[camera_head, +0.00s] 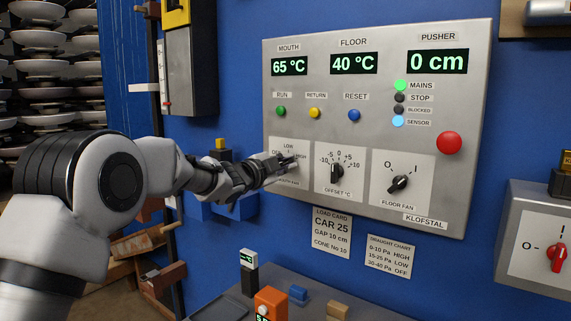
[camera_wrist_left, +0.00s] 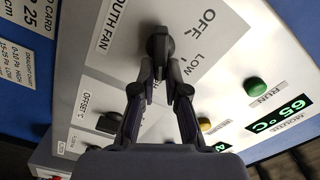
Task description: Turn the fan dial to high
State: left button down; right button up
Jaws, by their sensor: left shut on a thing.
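The mouth fan dial sits on a white plate (camera_head: 303,183) at the lower left of the grey control panel, with OFF, LOW and HIGH labels around it. Its black knob (camera_wrist_left: 158,42) shows at the top of the left wrist view. My left gripper (camera_head: 288,163) reaches the plate from the left and is shut on this knob; in the left wrist view its fingertips (camera_wrist_left: 163,72) are at the knob's lower part. I cannot tell which label the knob points to. My right gripper is not in view.
The offset dial (camera_head: 337,172) is just right of my gripper, with the floor fan dial (camera_head: 398,184) beyond it. Coloured buttons, including a green one (camera_head: 281,111), are above. A draught chart (camera_head: 390,256) hangs below. An orange device (camera_head: 270,304) stands on the surface below.

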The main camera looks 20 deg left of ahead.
pick_arm(q)
jog(key=c, duration=1.2)
grip_release()
jog(key=shift+w+f, duration=0.1)
jog(key=shift+w, duration=0.1)
jog(key=v, duration=1.2)
